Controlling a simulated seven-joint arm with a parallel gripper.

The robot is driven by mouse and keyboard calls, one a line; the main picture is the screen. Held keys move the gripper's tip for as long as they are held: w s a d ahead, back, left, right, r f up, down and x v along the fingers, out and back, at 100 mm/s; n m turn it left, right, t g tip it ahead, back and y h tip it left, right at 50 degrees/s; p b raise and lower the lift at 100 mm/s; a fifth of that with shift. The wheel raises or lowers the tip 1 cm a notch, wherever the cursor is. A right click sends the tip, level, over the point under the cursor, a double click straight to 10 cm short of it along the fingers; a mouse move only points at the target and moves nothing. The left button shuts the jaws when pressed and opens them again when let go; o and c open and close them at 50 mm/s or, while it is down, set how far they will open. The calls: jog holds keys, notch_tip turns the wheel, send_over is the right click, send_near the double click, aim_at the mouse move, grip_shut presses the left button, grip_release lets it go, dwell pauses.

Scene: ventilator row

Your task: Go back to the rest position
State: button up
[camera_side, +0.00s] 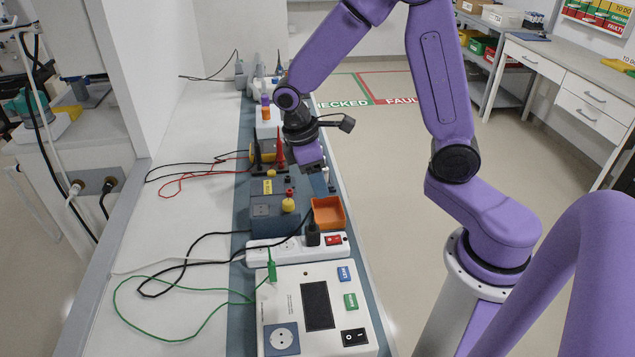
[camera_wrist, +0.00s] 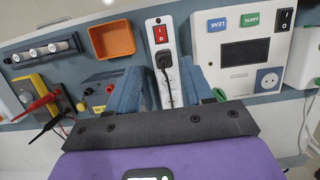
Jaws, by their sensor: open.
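My gripper (camera_side: 311,160) hangs over the bench beside the blue-grey box (camera_side: 270,207), its tip partly hidden by the purple housing in the side view. In the wrist view my gripper (camera_wrist: 160,88) has its two blue-grey fingers wide apart, with nothing held between them. The white power strip (camera_wrist: 158,22) with a black plug shows behind the gap between them. I cannot tell how high the fingers are above the bench.
An orange tray (camera_side: 328,213), a power strip (camera_side: 262,256) and a white tester (camera_side: 345,278) stand along the bench. Red and black probes (camera_wrist: 40,103) are near my gripper. Green, black and red cables lie across the left bench top. Open floor (camera_side: 400,130) lies right of the bench.

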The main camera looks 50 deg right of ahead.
jog(key=s+a+r+n+t+y, duration=0.1)
jog(key=s+r, duration=0.2)
jog(key=s, duration=0.7)
jog(key=s+a+r+n+t+y, duration=0.1)
jog(key=s+a+r+n, duration=0.1)
jog(key=s, duration=0.8)
jog(key=shift+r+n+y, duration=0.3)
jog(key=shift+r, duration=0.6)
